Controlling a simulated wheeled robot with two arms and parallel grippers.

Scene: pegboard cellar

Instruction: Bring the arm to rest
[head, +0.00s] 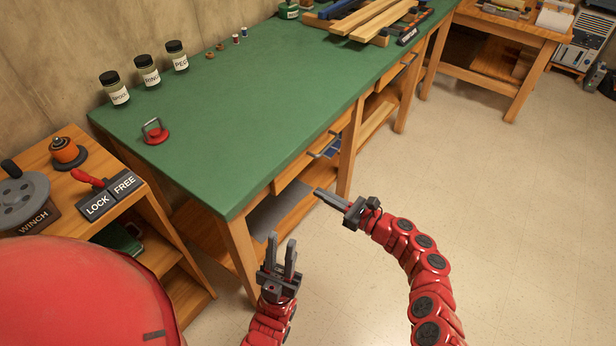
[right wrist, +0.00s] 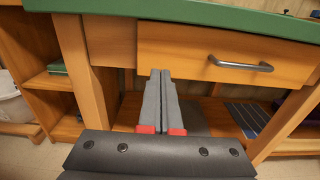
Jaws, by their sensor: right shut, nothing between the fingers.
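My right gripper (head: 320,193) is shut and empty, in the air in front of the green-topped workbench (head: 230,120). In the right wrist view its two grey fingers (right wrist: 160,75) lie together, pointing at the bench front below a wooden drawer (right wrist: 210,55) with a metal handle (right wrist: 240,65). My left gripper (head: 282,240) is lower and to the left, near the bench's front corner. Its fingers point up in the picture, stand apart, and show nothing between them.
Three labelled jars (head: 148,71) and a red-based object with a handle (head: 155,132) stand on the bench. A side shelf at left holds a winch (head: 24,198) and a red lever by LOCK and FREE plates (head: 97,204). The floor (head: 520,220) at right is clear.

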